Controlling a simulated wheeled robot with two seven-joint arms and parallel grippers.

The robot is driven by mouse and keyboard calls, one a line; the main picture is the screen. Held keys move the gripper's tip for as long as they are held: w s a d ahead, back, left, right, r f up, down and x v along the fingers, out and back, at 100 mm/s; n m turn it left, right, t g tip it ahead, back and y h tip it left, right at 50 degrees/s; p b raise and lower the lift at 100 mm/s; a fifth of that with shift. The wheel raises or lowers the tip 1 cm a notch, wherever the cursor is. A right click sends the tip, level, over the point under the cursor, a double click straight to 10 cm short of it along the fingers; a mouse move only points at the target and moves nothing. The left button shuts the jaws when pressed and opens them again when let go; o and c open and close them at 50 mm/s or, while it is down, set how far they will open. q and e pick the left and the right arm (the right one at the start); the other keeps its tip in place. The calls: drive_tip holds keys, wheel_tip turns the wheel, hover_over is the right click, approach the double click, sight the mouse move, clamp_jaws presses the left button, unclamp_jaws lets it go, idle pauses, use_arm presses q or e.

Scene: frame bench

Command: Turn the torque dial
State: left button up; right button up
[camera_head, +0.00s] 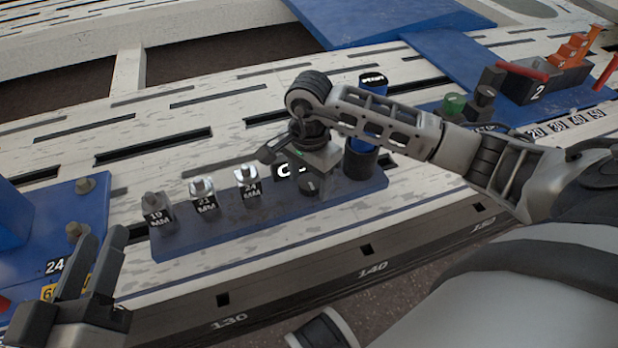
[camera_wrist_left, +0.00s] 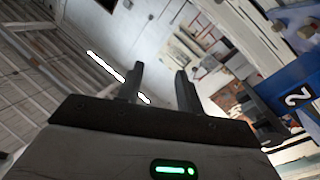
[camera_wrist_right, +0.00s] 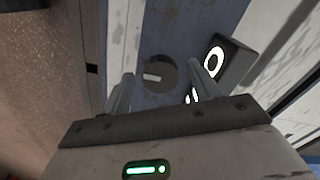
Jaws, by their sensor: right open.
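The torque dial (camera_head: 310,187) is a small dark round knob with a pale pointer mark on the blue rail (camera_head: 225,232). In the right wrist view the dial (camera_wrist_right: 158,75) shows between the two fingertips of my right gripper (camera_wrist_right: 162,80). That gripper is open, with a finger on either side of the dial; whether they touch it cannot be told. In the head view my right gripper (camera_head: 303,160) hangs over the dial and partly hides its surroundings. My left gripper (camera_head: 96,262) is open and empty at the lower left, and its fingers also show apart in the left wrist view (camera_wrist_left: 158,82).
Sockets marked 19 (camera_head: 156,212), 21 (camera_head: 204,200) and 24 (camera_head: 247,187) stand left of the dial. A black label block (camera_wrist_right: 228,62) is close beside the dial, and a blue-black cylinder (camera_head: 361,158) stands to its right. The slotted bench (camera_head: 165,135) behind is mostly clear.

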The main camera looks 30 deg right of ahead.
drive_tip(key=c, duration=1)
drive_tip(key=shift+o, duration=0.2)
